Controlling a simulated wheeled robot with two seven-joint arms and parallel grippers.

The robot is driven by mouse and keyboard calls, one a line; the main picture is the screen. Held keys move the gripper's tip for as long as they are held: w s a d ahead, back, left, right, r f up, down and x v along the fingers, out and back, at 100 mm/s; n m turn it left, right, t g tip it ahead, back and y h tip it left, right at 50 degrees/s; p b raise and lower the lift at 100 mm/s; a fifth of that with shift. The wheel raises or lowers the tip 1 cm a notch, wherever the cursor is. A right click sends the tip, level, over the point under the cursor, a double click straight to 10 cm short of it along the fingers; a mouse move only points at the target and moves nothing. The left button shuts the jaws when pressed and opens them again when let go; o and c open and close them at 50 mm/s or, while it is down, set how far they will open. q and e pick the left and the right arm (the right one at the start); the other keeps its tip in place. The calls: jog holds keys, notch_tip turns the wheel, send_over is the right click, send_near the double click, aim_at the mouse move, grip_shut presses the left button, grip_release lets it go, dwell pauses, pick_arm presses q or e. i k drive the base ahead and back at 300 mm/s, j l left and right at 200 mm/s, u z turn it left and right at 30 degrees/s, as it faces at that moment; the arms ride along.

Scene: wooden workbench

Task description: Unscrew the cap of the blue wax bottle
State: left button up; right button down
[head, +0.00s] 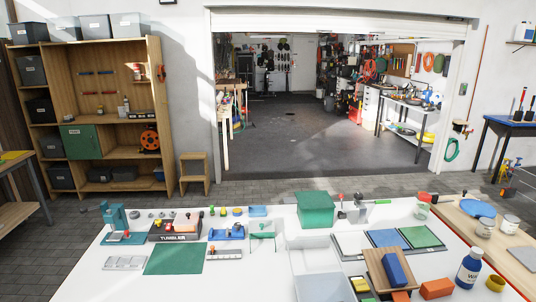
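The blue wax bottle (468,270) stands upright at the lower right of the white-topped bench in the head view. It has a white label with dark lettering, partly readable. Its white cap (476,253) sits on the top of the bottle. Neither of my grippers is in view, and nothing is touching the bottle.
A yellow ring-shaped item (495,283) stands right of the bottle. An orange block (437,288) and a wooden box (376,268) with a blue block (396,268) are to its left. Cans (485,227) stand behind it. Bare bench top (250,280) lies at the front left.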

aim_at(471, 266)
jog(key=z, duration=1.45)
jog(key=i+l, duration=0.1)
jog(key=i+u, duration=0.05)
